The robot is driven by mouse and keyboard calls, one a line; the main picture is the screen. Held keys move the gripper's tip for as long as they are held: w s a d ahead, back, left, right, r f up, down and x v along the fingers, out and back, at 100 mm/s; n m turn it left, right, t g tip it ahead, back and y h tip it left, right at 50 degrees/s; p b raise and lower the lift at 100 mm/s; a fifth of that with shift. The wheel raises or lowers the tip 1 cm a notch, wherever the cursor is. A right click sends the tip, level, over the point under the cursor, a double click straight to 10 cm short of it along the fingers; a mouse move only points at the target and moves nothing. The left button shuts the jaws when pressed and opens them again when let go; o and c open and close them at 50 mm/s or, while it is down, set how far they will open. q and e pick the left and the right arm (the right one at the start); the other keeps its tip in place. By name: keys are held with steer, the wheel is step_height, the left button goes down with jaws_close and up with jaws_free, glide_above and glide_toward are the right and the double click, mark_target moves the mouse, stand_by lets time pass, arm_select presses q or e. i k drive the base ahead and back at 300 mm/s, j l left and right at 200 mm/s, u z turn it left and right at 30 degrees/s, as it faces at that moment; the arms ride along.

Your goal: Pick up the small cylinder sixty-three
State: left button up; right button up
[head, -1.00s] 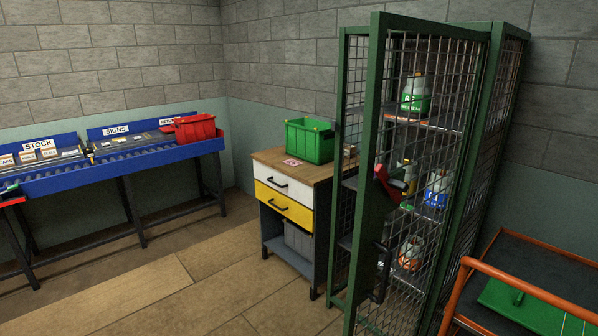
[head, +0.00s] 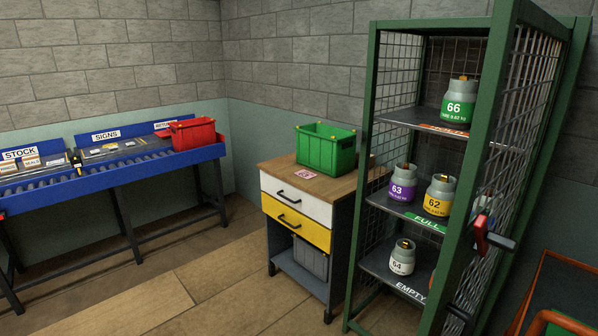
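The small cylinder sixty-three (head: 402,184) is grey with a purple band marked 63. It stands upright on the middle shelf of the green mesh cage (head: 374,105), at the left, behind the FULL label. The yellow-banded cylinder 62 (head: 439,195) stands to its right. Cylinder 66 (head: 458,103), with a green band, is on the top shelf, and cylinder 64 (head: 402,257), with a white band, is on the bottom shelf by the EMPTY label. The cage's front side is open to my view. Neither of my grippers is in view.
A mesh door with a red-and-black handle (head: 484,236) stands at the right of the cage opening. A drawer cabinet (head: 297,208) with a green crate (head: 326,149) stands left of the cage. An orange-railed cart (head: 563,262) is at lower right. Floor in front of the cabinet is clear.

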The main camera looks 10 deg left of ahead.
mark_target(402, 184)
steer(key=i+j, duration=0.35)
steer(key=j, duration=0.15)
steer(key=i+j, duration=0.7)
steer(key=j, duration=0.25)
steer(key=i+j+z, duration=0.1)
steer(key=i+j, duration=0.3)
steer(key=j+z, duration=0.1)
steer(key=z, duration=1.2)
